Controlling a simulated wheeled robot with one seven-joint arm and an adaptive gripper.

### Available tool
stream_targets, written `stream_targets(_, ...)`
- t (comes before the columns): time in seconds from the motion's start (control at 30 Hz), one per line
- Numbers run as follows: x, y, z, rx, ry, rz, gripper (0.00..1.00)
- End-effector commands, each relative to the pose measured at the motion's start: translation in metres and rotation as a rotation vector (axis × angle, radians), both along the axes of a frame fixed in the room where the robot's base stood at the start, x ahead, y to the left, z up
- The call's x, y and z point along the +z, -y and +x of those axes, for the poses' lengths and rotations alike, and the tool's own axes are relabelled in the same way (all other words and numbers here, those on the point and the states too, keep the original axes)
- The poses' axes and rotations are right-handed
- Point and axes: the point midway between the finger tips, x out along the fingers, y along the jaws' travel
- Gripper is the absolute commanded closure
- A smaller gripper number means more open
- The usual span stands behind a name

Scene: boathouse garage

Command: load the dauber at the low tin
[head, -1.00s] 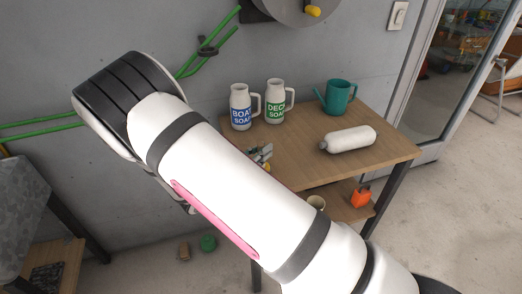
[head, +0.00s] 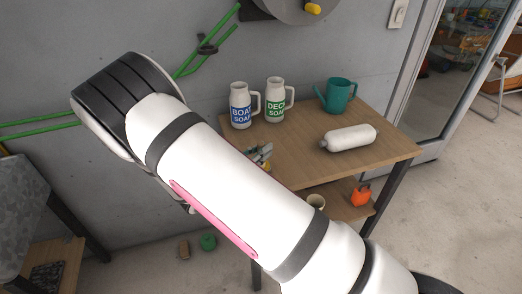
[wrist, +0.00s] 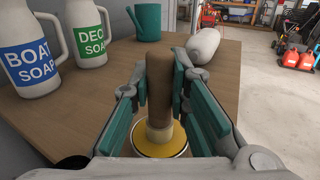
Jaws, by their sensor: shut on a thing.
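My gripper (wrist: 160,90) is shut on the dauber's brown wooden handle (wrist: 159,75), which stands upright between the teal finger pads. Below the handle is a pale yellow collar (wrist: 158,132).
Two white jugs, Boat Soap (head: 240,108) and Deck Soap (head: 274,102), stand at the table's (head: 385,148) back left. A teal watering can (head: 338,96) and a white bottle lying down (head: 349,138) are to the right. A cup (head: 316,201) and orange object (head: 361,196) sit below.

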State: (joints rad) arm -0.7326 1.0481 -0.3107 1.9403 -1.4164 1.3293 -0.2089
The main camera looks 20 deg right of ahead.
Motion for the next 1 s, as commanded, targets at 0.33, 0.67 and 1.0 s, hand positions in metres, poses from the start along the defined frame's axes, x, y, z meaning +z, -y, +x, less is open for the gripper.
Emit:
stream_targets(0.33, -0.003, 0.0, -0.001, 0.0, -0.006, 0.005, 1.0)
stream_targets(0.67, 0.012, 0.0, -0.001, 0.0, -0.004, 0.004, 1.0)
stream_targets(1.0, 0.038, 0.0, -0.001, 0.0, -0.001, 0.003, 1.0)
